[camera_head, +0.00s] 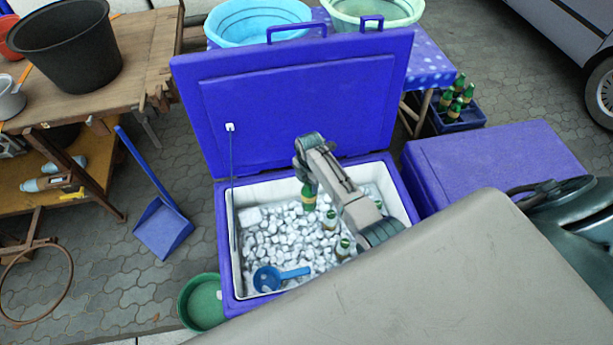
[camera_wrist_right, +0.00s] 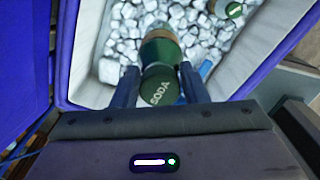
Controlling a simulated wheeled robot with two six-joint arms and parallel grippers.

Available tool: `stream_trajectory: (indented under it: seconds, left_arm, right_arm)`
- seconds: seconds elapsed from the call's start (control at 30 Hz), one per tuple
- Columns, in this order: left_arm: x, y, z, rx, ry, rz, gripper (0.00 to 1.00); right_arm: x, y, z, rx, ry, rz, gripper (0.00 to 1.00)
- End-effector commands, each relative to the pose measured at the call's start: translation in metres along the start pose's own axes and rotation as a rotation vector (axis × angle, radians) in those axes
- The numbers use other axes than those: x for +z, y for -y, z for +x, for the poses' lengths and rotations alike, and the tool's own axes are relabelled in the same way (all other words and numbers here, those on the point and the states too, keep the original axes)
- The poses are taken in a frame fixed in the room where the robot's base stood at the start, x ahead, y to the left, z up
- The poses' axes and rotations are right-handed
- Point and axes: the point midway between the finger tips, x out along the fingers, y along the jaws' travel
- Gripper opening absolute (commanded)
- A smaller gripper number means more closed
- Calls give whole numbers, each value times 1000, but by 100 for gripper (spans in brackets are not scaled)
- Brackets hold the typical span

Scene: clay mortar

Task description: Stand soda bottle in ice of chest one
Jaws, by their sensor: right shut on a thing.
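The open blue chest (camera_head: 226,251) is filled with white ice (camera_head: 268,238). My right gripper (camera_head: 308,183) reaches down into it, shut on a green soda bottle (camera_head: 309,200). The wrist view shows the bottle's dark cap marked SODA (camera_wrist_right: 163,90) between the two fingers of my right gripper (camera_wrist_right: 160,84). The bottle looks roughly upright over the ice toward the back of the chest; I cannot tell whether its base touches the ice. Two other green bottles (camera_head: 331,220) (camera_head: 344,247) stand in the ice nearer the front right. My left gripper is out of view.
A blue scoop (camera_head: 268,279) lies on the ice at the front left. The raised lid (camera_head: 290,105) stands behind the chest, with a thin stay at its left. A closed blue chest (camera_head: 490,160) is at the right. A green basin (camera_head: 203,303) stands at the front left.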

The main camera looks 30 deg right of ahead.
Motion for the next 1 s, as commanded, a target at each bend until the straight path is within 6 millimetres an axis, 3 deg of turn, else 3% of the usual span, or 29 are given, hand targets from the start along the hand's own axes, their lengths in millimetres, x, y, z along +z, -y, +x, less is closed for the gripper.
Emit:
stream_trajectory:
  seconds: [0.1,0.23,0.6,0.73,1.0]
  left_arm:
    - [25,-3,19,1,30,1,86]
    - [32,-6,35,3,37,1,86]
    - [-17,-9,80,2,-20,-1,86]
    - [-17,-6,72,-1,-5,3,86]
    - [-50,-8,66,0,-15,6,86]
  right_arm:
    - [0,0,19,1,0,-1,17]
    - [0,-1,35,1,0,-1,17]
    - [0,-1,79,1,0,-1,17]
    - [0,-1,79,2,0,-1,17]
    - [0,-1,91,1,0,-1,17]
